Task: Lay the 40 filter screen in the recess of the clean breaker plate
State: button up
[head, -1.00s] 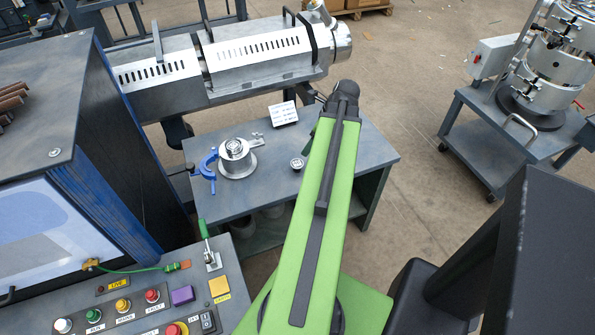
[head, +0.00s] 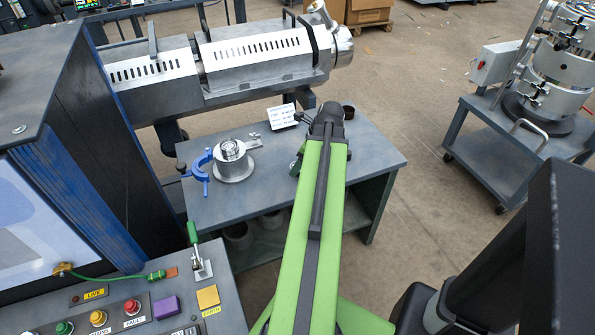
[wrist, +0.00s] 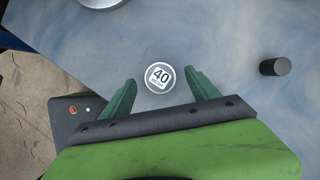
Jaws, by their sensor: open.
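The 40 filter screen (wrist: 160,77) is a small round disc with a pale rim and a label reading "40". It lies flat on the grey table in the wrist view. My gripper (wrist: 160,82) is open, its two green fingers on either side of the disc's near edge, with visible gaps and nothing held. In the head view the arm hides the screen. A round metal fixture (head: 235,170) with a cylindrical top stands on the table to the left of my arm. I cannot make out the breaker plate's recess there.
A blue clamp-like part (head: 200,168) stands left of the fixture. The front table top (head: 250,198) is clear.

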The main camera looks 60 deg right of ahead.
jog(key=shift+c, duration=0.4)
jog(key=c, duration=1.3)
notch_tip(320, 180, up, 5)
jog(key=p, duration=0.4)
jog(key=shift+f+p, duration=0.15)
jog(key=shift+p, duration=0.15)
jog(key=shift+c, duration=0.2)
jog(key=s+d+r+p, duration=0.5)
jog(key=s+r+p, duration=0.1)
jog(key=s, duration=0.4)
jog(key=shift+s+d+r, duration=0.15)
jog(key=shift+d+r, duration=0.05)
jog(key=shift+d, duration=0.15)
